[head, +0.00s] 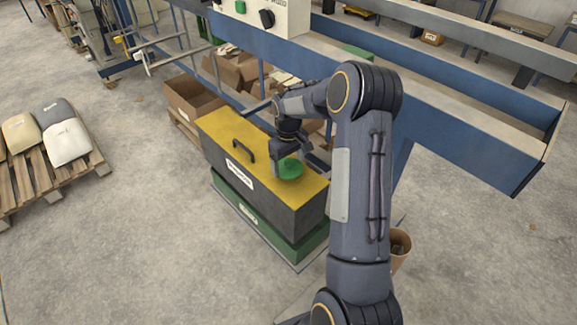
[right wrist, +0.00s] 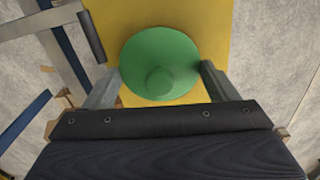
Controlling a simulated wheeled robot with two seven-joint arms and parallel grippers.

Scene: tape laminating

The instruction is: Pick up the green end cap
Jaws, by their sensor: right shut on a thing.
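The green end cap (head: 290,168) is a round disc at the right part of the yellow box top (head: 228,126). In the right wrist view the end cap (right wrist: 160,65) shows as a green disc with a small raised knob, above the yellow surface (right wrist: 185,14). My right gripper (head: 288,165) reaches down over it from the arm. Its two fingers (right wrist: 159,82) are on either side of the cap, shut on it. I cannot tell whether the cap is touching the box top. My left gripper is not in view.
The grey box with the yellow top has a black handle (head: 243,151) and stands on a green base (head: 243,208). A blue-framed conveyor (head: 450,130) runs behind. Cardboard boxes (head: 192,97) stand behind the box. A pallet with sacks (head: 65,140) is at left. Floor at front left is clear.

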